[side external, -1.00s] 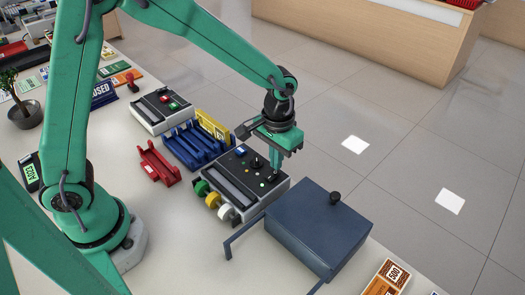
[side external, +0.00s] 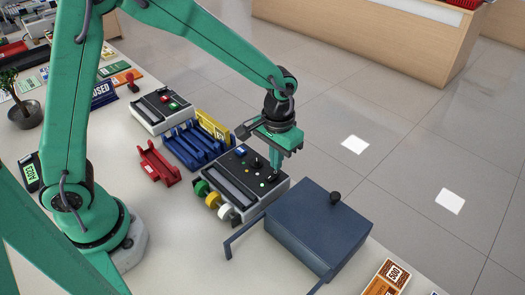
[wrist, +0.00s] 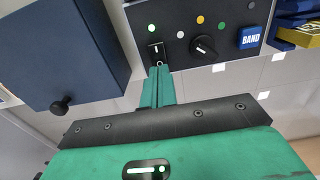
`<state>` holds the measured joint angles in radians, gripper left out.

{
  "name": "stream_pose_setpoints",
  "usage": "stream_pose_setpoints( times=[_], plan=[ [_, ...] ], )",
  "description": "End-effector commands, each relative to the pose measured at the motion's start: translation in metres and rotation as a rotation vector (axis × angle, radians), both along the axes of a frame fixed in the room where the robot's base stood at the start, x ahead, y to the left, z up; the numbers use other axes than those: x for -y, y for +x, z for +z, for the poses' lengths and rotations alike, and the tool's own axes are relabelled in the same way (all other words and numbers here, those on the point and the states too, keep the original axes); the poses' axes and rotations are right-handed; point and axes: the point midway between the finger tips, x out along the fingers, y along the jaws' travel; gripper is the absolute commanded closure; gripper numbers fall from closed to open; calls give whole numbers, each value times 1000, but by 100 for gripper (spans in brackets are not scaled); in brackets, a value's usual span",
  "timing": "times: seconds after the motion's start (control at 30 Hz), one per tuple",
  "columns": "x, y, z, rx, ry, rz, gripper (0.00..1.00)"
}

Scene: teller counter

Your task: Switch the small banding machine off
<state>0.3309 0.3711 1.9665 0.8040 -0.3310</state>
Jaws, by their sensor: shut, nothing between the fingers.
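The small banding machine (side external: 236,190) is a dark-topped box with a light body on the counter, with yellow, green and white rolls at its front. In the wrist view its dark panel (wrist: 178,35) carries a rocker switch (wrist: 156,50), a bright green lamp (wrist: 152,28), a black knob (wrist: 203,47) and a blue BAND button (wrist: 250,38). My gripper (side external: 276,176) points down over the panel's right end. In the wrist view its shut, empty fingers (wrist: 159,72) end right beside the switch. I cannot tell whether they touch it.
A dark blue box (side external: 318,228) with a black knob stands close on the right. A blue rack (side external: 192,148), a red holder (side external: 158,163) and another machine (side external: 160,110) stand to the left. Floor lies beyond the counter edge.

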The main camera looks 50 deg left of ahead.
Motion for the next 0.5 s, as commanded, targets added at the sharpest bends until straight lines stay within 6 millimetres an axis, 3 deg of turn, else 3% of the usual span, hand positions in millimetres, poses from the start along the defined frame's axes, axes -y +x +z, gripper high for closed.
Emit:
stream_pose_setpoints(
  times=[0.5],
  plan=[
    [0, 0, -5, -1, 0, 0, 100]
  ],
)
